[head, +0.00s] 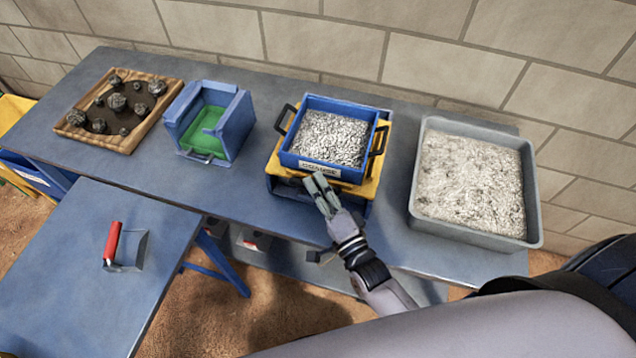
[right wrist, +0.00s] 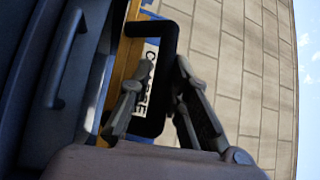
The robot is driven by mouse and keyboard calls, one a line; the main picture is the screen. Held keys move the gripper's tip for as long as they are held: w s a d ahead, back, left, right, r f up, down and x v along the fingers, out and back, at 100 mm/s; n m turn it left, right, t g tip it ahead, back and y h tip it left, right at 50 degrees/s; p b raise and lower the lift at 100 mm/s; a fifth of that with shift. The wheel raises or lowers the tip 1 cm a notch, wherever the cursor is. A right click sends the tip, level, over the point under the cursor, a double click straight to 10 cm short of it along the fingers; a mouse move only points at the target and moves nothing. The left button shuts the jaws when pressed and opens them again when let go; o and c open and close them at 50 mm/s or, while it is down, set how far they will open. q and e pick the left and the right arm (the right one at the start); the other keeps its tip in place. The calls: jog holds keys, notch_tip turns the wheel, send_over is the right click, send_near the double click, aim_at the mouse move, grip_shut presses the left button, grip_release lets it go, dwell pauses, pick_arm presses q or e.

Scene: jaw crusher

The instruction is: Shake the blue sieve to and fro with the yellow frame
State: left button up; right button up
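The blue sieve (head: 299,158), full of pale gravel, sits level in the yellow frame (head: 366,188) on the long table. It has black handles at its left and right sides and a label on its front. My right gripper (head: 317,184) is at the front of the yellow frame, just below the label. In the right wrist view my right gripper (right wrist: 158,78) has its fingers parted, with a black handle (right wrist: 169,50) showing between them and the label (right wrist: 148,78) behind. Whether they touch the handle is unclear. My left gripper is not in view.
A grey tub (head: 534,190) of pale gravel stands right of the frame. A blue box with green inside (head: 236,125) and a wooden tray of dark rocks (head: 164,84) stand left. A red-handled tool (head: 112,243) lies on the lower table. A brick wall is behind.

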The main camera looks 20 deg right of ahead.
jog(key=o, duration=0.4)
jog(key=shift+c, duration=0.2)
jog(key=v, duration=1.2)
dwell(0.4)
